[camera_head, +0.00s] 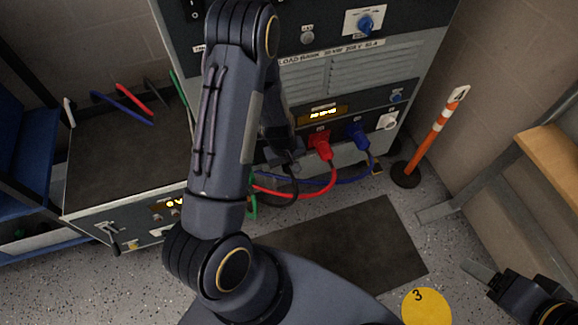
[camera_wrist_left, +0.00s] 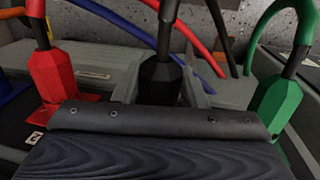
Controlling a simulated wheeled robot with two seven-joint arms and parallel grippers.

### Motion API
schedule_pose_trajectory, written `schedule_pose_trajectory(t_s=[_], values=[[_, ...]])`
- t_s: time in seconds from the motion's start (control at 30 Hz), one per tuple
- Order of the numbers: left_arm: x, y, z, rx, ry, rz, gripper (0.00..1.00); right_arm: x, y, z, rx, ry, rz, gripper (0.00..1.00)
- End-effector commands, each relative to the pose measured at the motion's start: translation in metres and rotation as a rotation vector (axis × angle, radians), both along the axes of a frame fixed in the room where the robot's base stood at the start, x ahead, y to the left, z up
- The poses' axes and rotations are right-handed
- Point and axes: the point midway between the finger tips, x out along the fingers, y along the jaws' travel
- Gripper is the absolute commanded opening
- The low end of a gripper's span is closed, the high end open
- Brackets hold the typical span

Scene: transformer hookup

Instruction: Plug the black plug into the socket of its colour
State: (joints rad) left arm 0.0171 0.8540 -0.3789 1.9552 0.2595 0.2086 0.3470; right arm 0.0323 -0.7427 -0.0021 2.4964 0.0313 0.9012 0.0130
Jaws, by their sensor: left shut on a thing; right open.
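The black plug (camera_wrist_left: 161,78) stands between the grey fingers of my left gripper (camera_wrist_left: 163,88) in the left wrist view, with its cable rising from its back end. My left gripper (camera_head: 284,158) is at the lower front of the load bank, left of the red plug. The black plug's front end and its socket are hidden, so I cannot tell how deep it sits. The red plug (camera_head: 320,145) and blue plug (camera_head: 358,136) are at the panel to the right. A green plug (camera_wrist_left: 279,98) is on the other side. My right gripper (camera_head: 482,274) is empty and open at the lower right.
The load bank (camera_head: 345,75) has a white socket (camera_head: 388,121) right of the blue plug. Red, blue and green cables hang close by. An orange-white post (camera_head: 437,130) stands right. A dark mat (camera_head: 350,250) and a yellow floor disc (camera_head: 427,305) lie in front.

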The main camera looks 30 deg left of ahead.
Motion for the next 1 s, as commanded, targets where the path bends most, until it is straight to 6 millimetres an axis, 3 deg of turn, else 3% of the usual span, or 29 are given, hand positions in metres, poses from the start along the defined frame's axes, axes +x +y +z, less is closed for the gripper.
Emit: schedule_pose_trajectory(t_s=[0.3,0.33,0.5,0.7,0.8,1.0], values=[[0.0033,0.0043,0.0001,0.001,-0.001,0.000,0.18,0.0000,0.0000,-0.0002,0.000,0.000,0.000,0.66],[0.0033,0.0043,0.0001,0.001,-0.001,0.000,0.39,0.0000,0.0000,-0.0002,0.000,0.000,0.000,0.66],[0.0032,0.0042,0.0001,0.001,-0.001,0.001,0.62,0.0000,0.0000,-0.0002,0.000,0.000,0.000,0.66],[0.0031,0.0039,0.0000,0.000,0.000,0.001,0.63,0.0000,0.0000,-0.0002,0.000,0.000,0.000,0.66],[0.0028,0.0038,-0.0003,0.001,0.001,0.001,0.74,0.0000,0.0000,-0.0003,0.000,0.000,0.000,0.66],[0.0028,0.0038,-0.0001,0.001,0.001,0.001,0.74,0.0000,0.0000,-0.0002,0.000,0.000,0.000,0.66]])
